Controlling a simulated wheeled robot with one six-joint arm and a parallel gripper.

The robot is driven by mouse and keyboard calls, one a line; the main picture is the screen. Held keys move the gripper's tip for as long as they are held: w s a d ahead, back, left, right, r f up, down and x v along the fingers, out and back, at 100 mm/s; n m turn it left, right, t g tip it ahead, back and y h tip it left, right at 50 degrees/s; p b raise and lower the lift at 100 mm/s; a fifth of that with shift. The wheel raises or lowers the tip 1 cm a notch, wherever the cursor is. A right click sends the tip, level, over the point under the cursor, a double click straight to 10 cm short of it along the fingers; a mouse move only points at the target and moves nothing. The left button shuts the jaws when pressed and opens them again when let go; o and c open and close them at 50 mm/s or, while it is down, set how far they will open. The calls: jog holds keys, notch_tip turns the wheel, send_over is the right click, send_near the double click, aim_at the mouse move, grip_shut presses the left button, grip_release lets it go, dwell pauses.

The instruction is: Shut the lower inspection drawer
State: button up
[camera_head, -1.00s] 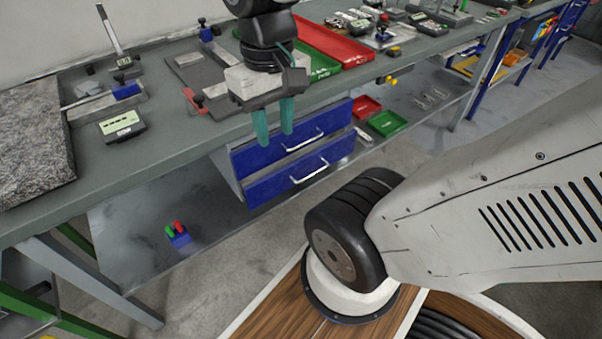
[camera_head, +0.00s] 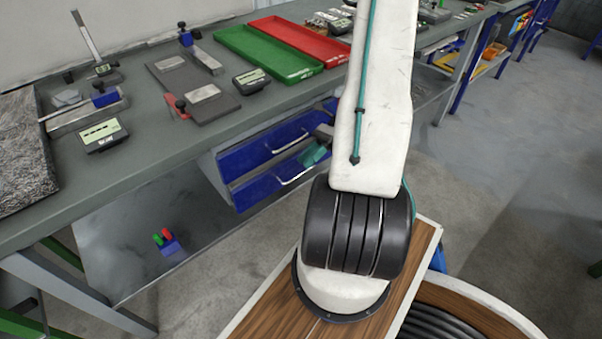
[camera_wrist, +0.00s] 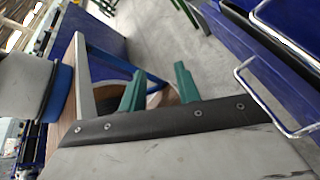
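Two blue drawers with pale bar handles hang under the workbench. The lower drawer (camera_head: 262,188) is below the upper drawer (camera_head: 243,156). How far the lower drawer stands out is hard to tell, as my arm and gripper hide its right end. My gripper (camera_head: 315,155), with teal fingers, is in front of the right part of the drawers, near the lower handle (camera_head: 295,174); contact cannot be told. In the wrist view my gripper (camera_wrist: 160,78) has its fingers apart with nothing between them. Blue drawer fronts and two handles show at the right there, beside the fingers.
The workbench (camera_head: 150,140) above carries a green tray (camera_head: 268,55), a red tray (camera_head: 300,42) and gauges. A low shelf (camera_head: 120,240) holds a small blue block with red and green pieces (camera_head: 168,243). Floor is open to the right (camera_head: 480,170).

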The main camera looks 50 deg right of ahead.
jog(key=s+d+f+m+t, duration=0.1)
jog(key=d+f+m+t, duration=0.15)
jog(key=f+m, duration=0.35)
jog(key=s+d+f+m+t, duration=0.1)
jog(key=d+f+m+t, duration=0.1)
jog(key=f+m+t, duration=0.25)
jog(key=m+t+h, duration=0.4)
jog(key=m, duration=0.8)
send_near(301, 173)
jog(key=w, duration=0.3)
jog(key=shift+n, duration=0.25)
jog(key=x, duration=0.5)
jog(key=a+f+x, duration=0.1)
jog(key=x, duration=0.1)
jog(key=shift+s, duration=0.2)
grip_shut()
jog(key=shift+w, duration=0.1)
